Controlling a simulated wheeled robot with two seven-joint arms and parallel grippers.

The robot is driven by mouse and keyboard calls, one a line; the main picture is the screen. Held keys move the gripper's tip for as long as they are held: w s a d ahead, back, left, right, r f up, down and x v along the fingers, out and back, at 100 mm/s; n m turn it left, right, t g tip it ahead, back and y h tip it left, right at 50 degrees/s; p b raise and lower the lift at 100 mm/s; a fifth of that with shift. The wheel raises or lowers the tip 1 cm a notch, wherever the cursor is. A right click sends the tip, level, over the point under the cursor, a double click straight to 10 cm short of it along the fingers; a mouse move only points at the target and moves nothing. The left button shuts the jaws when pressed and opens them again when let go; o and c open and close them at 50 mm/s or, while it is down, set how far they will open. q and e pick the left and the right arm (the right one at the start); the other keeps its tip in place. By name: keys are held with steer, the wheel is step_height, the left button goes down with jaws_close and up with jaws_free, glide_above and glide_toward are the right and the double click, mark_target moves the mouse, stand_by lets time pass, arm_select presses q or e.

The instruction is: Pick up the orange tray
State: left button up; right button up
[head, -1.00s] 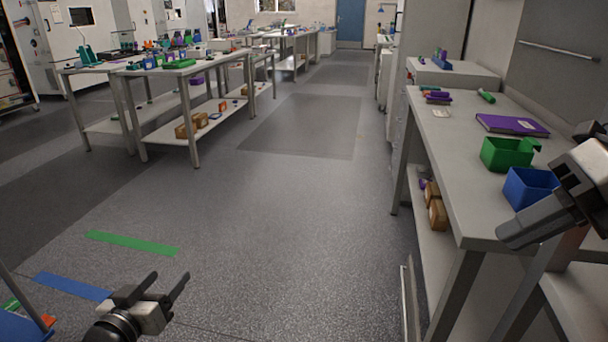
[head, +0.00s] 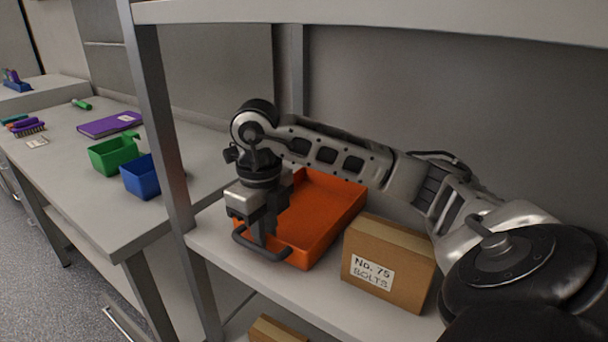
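The orange tray (head: 325,215) lies on a light grey shelf board, with a dark bar handle (head: 265,248) on its near end. My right gripper (head: 262,236) points down at that near end, its fingers at the handle. I cannot tell whether the fingers are closed on the handle or only beside it. The gripper and wrist hide part of the tray's left side. My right arm reaches across behind the tray from the right. My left gripper is out of view.
A cardboard box labelled "No. 75 BOLTS" (head: 395,262) stands close to the tray's right. A shelf post (head: 163,120) rises at left, with another board (head: 350,15) above. The bench (head: 70,160) at left holds green (head: 113,156) and blue bins (head: 140,177).

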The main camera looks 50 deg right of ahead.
steer(key=shift+f, duration=0.5)
jaws_close()
steer(key=shift+r, duration=0.1)
stand_by(1.0)
